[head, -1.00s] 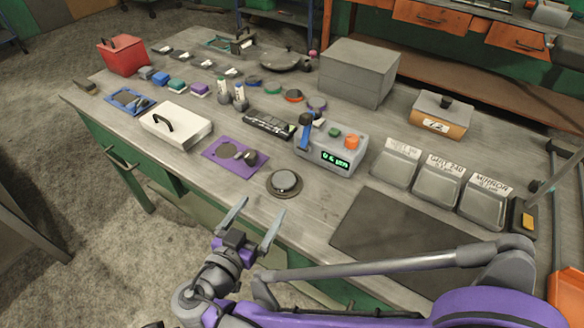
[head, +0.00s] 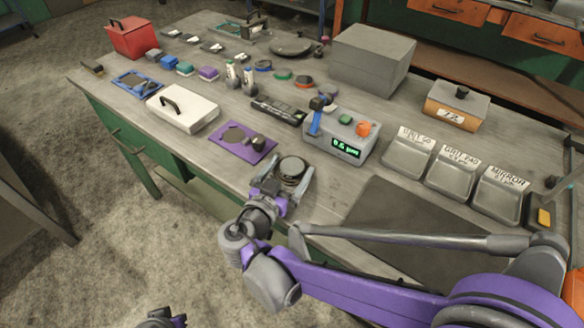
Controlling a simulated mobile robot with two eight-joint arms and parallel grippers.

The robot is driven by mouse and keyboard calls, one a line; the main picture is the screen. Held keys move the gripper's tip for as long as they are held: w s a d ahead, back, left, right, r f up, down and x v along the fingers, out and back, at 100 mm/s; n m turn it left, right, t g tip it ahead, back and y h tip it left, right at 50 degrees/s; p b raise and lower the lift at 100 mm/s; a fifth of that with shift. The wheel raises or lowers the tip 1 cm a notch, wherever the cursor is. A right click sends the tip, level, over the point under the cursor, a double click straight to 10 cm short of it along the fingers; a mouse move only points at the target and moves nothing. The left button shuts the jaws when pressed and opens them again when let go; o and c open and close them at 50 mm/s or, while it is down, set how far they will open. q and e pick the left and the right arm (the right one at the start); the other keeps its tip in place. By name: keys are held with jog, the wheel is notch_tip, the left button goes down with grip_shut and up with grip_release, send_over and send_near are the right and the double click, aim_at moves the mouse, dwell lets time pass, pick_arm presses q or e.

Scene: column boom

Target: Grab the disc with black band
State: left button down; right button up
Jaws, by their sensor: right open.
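A round grey disc with a dark band around its rim (head: 293,168) lies flat near the front edge of the workbench. My right gripper (head: 292,171) is open at this disc, with one finger on its left side and one on its right. The fingers look apart from the rim, but I cannot tell the exact gap or height. The disc's near edge is partly hidden by the gripper. Other discs with blue (head: 263,67), green (head: 282,75) and orange-red (head: 304,81) bands lie farther back.
A purple plate (head: 228,152) with dark pieces lies left of the disc. A grey gauge with a green display (head: 348,150) stands behind it. Grey labelled trays (head: 407,158) stand to the right, near a dark mat (head: 400,215). A white lidded box (head: 190,113) stands farther left.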

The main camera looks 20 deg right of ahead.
grip_shut()
dwell(0.5)
